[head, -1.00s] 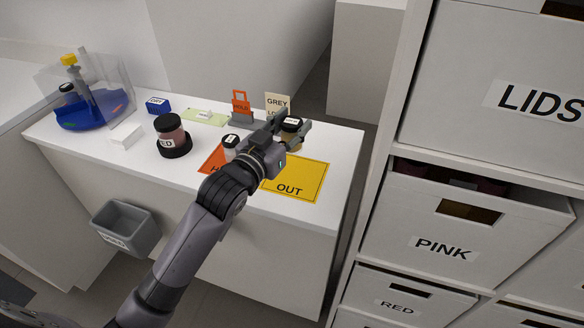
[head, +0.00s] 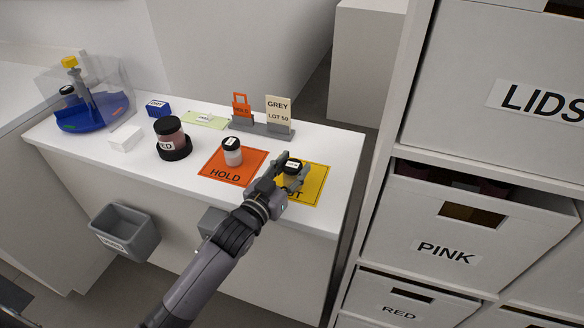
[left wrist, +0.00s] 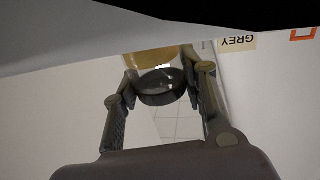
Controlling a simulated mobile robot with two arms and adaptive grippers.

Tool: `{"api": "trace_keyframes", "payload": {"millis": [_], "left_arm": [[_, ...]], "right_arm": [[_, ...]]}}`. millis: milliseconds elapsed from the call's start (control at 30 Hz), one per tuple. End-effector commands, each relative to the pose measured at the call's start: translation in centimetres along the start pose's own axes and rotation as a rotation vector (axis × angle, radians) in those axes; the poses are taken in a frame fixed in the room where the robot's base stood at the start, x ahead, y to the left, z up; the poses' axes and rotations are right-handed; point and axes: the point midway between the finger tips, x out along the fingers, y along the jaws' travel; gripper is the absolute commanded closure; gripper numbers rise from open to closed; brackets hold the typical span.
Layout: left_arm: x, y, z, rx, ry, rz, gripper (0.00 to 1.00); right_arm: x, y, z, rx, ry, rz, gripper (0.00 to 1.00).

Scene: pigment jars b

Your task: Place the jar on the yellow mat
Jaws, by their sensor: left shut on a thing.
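The jar (head: 293,167), with a black lid and a white label on top, is between the fingers of my left gripper (head: 290,180) over the yellow mat (head: 316,184) marked OUT. In the left wrist view the gripper (left wrist: 155,85) is shut on the jar (left wrist: 162,88), which shows a dark lid and amber contents. The gripper and jar cover part of the mat. I cannot tell whether the jar's base touches it. My right gripper is not in view.
An orange HOLD mat (head: 218,178) with a white-bodied, black-lidded jar (head: 232,152) lies just left. Behind stand an orange tag and a GREY LOT 50 card (head: 278,112). Shelves with drawers (head: 455,215) rise at the right.

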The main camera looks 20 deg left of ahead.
Motion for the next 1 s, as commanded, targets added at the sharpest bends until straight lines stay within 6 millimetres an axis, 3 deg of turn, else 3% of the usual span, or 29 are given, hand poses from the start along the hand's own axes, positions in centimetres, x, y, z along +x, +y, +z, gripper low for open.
{"api": "trace_keyframes", "payload": {"millis": [100,133,400,767,1000], "left_arm": [[0.0,0.0,0.2,0.0,0.0,0.0,0.9],[0.0,0.0,0.2,0.0,0.0,0.0,0.6],[0.0,0.0,0.2,0.0,0.0,0.0,0.42],[0.0,0.0,-0.2,0.001,0.001,0.0,0.41],[-3.6,0.0,0.1,0.001,-0.003,0.001,0.41]], "right_arm": [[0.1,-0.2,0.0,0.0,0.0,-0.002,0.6],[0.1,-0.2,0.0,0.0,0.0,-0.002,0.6],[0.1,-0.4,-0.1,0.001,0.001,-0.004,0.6],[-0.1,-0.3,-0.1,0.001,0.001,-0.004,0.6],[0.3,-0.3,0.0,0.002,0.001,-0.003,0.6]]}}
